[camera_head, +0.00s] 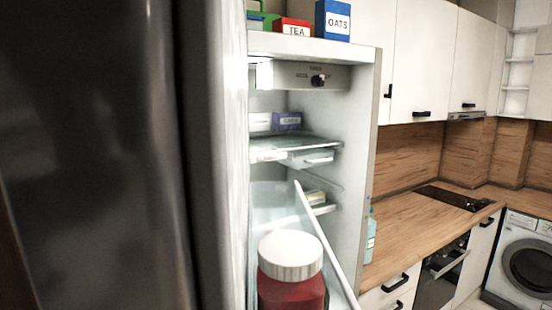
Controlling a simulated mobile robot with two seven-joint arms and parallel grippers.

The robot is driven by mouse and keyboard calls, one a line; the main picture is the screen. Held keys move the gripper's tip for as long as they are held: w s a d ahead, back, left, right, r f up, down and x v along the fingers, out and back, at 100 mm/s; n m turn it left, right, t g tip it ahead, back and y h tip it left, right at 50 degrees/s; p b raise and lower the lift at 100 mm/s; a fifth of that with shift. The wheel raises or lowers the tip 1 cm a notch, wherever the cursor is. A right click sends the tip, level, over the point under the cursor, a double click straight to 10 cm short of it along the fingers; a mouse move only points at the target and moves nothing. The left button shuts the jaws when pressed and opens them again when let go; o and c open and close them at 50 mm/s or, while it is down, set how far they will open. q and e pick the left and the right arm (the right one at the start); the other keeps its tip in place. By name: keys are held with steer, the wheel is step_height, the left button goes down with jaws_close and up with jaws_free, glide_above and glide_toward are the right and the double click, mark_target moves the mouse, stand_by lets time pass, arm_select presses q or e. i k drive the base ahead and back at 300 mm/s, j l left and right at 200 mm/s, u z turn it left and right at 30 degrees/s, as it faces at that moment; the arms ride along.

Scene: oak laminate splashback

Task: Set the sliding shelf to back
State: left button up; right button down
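The fridge (363,130) stands open in front of me, and its interior shows. A glass shelf (319,232) with a pale rim slants from inside the fridge toward me and appears pulled forward; I take it for the sliding shelf. Its near end is cut off by the bottom of the picture. A red jar (290,292) with a white ribbed lid (290,254) stands at its near part and hides some of it. Neither of my grippers is in view.
The dark fridge door (90,150) fills the left side. A higher glass shelf (318,143) holds small boxes (287,121). A small package (314,197) lies lower inside. Tea (293,27) and oats (333,20) boxes stand on top. A bottle (371,238) stands on the counter at right.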

mark_target(258, 158)
steer(key=i+l+u, duration=0.1)
steer(key=l, duration=0.35)
steer(key=i+l+u, duration=0.15)
steer(key=l, duration=0.3)
steer(key=i+l+u, duration=0.1)
steer(key=l, duration=0.35)
steer(key=i+l+u, duration=0.1)
steer(key=l, duration=0.4)
steer(key=i+l+u, duration=0.15)
steer(key=l, duration=0.3)
steer(key=i+l+u, duration=0.15)
steer(key=i+l, duration=0.2)
steer(key=i+l+u, duration=0.1)
steer(key=i+l, duration=0.2)
steer(key=i+l+u, duration=0.15)
steer(key=i+l, duration=0.15)
steer(key=l, duration=0.2)
steer(key=i+l+u, duration=0.15)
steer(key=i+l, duration=0.15)
steer(key=l, duration=0.15)
